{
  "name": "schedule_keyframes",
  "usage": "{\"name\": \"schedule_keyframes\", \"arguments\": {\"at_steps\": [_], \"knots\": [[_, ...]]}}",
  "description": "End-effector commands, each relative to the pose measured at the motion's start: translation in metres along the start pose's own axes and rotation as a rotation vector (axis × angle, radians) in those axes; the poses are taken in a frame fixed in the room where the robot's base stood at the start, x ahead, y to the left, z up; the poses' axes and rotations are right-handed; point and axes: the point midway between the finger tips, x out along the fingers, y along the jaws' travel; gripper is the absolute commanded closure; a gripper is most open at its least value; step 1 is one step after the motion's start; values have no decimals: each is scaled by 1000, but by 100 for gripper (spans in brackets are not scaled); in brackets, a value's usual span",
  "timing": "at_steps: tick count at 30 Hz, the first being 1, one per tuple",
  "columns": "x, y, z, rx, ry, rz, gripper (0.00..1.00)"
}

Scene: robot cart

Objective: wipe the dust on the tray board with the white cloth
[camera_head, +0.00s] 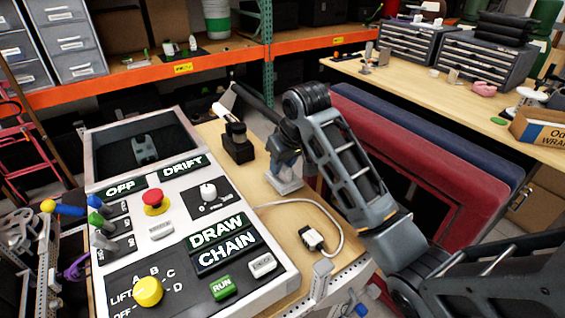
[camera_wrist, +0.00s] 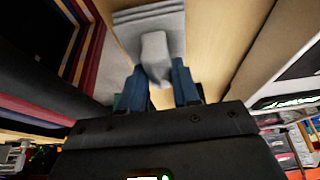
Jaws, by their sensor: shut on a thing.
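The white cloth (camera_head: 284,183) shows as a pale, flat pad low over the wooden tray board (camera_head: 262,222). In the wrist view the cloth (camera_wrist: 148,22) looks like a layered grey-white pad with a raised block in its middle. My gripper (camera_head: 286,160) is above it, its blue fingers (camera_wrist: 160,88) shut on the raised block. The pad appears to rest on or very near the board; contact cannot be told for certain. Bare wood of the board (camera_wrist: 225,45) shows beside the pad. I cannot make out any dust. My arm hides part of the board.
A large control panel (camera_head: 160,228) with knobs and buttons stands left of the board. A black device (camera_head: 238,148) sits at the board's back. A white plug (camera_head: 312,238) with a looping cable lies towards the front. Red padding (camera_head: 425,165) is at the right.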

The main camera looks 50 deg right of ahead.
Motion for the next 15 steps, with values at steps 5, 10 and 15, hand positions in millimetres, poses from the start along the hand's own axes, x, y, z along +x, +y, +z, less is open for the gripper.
{"name": "schedule_keyframes", "arguments": {"at_steps": [5, 10, 15], "knots": [[2, 0, 1, 0, 0, 0, 100], [3, 0, 1, 0, 0, 0, 100], [4, 0, 2, 0, 0, 0, 100]]}}
